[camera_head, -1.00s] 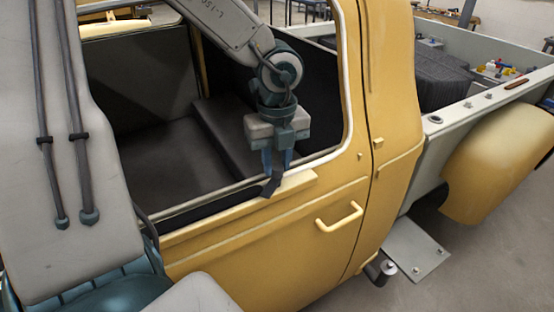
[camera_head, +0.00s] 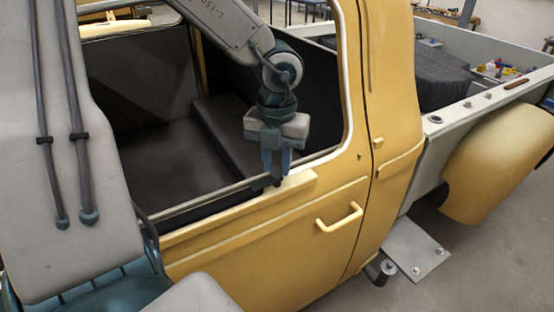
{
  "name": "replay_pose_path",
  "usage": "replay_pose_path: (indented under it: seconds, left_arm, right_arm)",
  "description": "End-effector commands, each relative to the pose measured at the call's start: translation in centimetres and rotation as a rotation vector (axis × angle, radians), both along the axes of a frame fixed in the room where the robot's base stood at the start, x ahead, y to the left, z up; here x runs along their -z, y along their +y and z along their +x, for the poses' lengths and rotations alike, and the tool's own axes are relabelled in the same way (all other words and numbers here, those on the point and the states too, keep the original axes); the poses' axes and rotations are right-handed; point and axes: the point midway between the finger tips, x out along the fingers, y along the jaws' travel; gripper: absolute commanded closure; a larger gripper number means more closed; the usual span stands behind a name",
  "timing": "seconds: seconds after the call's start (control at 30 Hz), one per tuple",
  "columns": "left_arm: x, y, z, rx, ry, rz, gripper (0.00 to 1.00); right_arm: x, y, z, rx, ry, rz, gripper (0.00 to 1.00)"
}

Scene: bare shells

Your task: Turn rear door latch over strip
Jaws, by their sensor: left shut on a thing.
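My left gripper (camera_head: 277,172) points down at the window sill of the yellow door (camera_head: 290,240), near the sill's rear end. It is shut on a small dark latch (camera_head: 262,184), whose free end sticks out to the left of the fingertips, close to level. A dark strip (camera_head: 215,209) runs along the sill, its right end by the latch. The latch end is at or just above the strip; I cannot tell whether they touch. The fingers hide part of the latch. My right gripper is not in view.
The window opening is bounded by a pale frame (camera_head: 350,90) at the right. A door handle (camera_head: 340,217) sticks out below the sill. The truck bed (camera_head: 490,88) with small loose items lies to the right. The cab interior is open behind the gripper.

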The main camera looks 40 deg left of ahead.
Motion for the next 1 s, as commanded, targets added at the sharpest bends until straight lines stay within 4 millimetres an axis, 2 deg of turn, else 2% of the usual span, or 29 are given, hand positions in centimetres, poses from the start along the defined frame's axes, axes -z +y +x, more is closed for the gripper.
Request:
replay_pose_path:
  seconds: [0.5, 0.53, 0.63, 0.87, 1.0]
  left_arm:
    - [0.06, 0.0, -0.04, 0.022, 0.001, 0.0, 0.98]
    - [0.06, 0.0, -0.04, 0.022, 0.001, 0.0, 0.71]
    - [0.05, 0.0, -0.03, 0.021, 0.001, 0.0, 0.53]
    - [0.01, 0.0, -0.01, 0.02, 0.0, 0.0, 0.53]
    - [-0.7, 0.17, 0.05, 0.019, -0.002, 0.0, 0.53]
  right_arm:
    - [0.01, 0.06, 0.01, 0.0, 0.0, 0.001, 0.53]
    - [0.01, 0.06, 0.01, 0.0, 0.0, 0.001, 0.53]
    - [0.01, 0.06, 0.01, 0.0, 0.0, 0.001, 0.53]
    - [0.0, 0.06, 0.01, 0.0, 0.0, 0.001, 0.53]
    - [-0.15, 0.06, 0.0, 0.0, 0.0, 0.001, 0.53]
